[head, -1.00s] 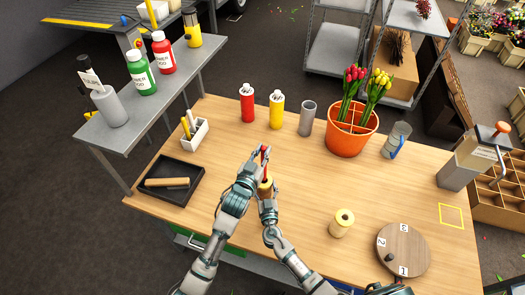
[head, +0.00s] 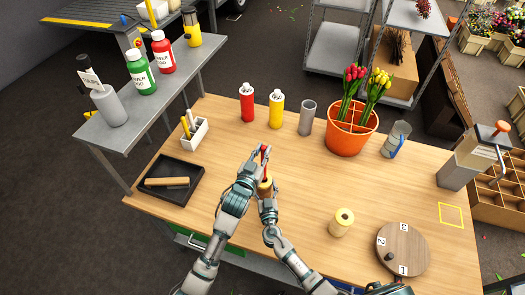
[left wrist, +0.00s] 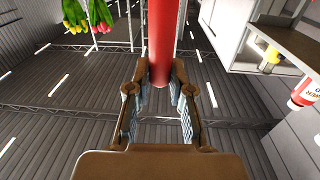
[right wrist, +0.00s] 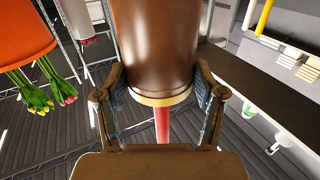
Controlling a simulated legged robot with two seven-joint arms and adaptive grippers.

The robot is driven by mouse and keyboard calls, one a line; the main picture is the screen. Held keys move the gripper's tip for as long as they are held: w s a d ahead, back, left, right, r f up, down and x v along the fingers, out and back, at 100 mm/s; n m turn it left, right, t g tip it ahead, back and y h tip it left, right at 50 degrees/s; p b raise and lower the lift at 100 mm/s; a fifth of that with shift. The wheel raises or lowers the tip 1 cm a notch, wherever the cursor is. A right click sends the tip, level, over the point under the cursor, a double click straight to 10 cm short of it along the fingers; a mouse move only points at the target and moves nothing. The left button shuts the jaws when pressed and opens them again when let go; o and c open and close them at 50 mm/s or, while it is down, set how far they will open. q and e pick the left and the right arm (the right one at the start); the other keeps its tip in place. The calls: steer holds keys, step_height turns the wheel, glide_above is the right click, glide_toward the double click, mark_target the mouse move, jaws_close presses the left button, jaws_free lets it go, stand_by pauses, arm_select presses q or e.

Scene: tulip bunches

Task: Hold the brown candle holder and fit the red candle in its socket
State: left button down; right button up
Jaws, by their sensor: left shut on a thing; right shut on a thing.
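The red candle (head: 264,152) is upright between the fingers of my left gripper (head: 257,160), above the table. In the left wrist view the candle (left wrist: 162,40) runs up from between the fingers (left wrist: 160,88), which are shut on it. The brown candle holder (head: 265,187) is just below, in my right gripper (head: 267,193), largely hidden by the hands. In the right wrist view the holder (right wrist: 155,45) fills the space between the fingers and has a pale rim. The red candle (right wrist: 162,125) lines up with that rim; I cannot tell whether its end is inside the socket.
A black tray (head: 196,199) and white pen box (head: 199,136) are left. Red (head: 247,104) and yellow (head: 277,109) bottles, a grey cylinder (head: 306,118) and an orange tulip pot (head: 345,143) stand behind. A spool (head: 342,222) and round board (head: 405,249) are right.

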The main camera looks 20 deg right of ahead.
arm_select(q)
steer(key=shift+f, duration=1.5)
arm_select(e)
steer(key=shift+f, duration=0.1)
arm_select(q)
steer(key=shift+f, duration=0.3)
steer(key=shift+f, duration=0.4)
steer(key=c, duration=1)
jaws_free()
steer(key=shift+o, duration=0.2)
glide_toward(262, 159)
steer(key=shift+v, duration=1.1)
steer(key=shift+d, duration=0.15)
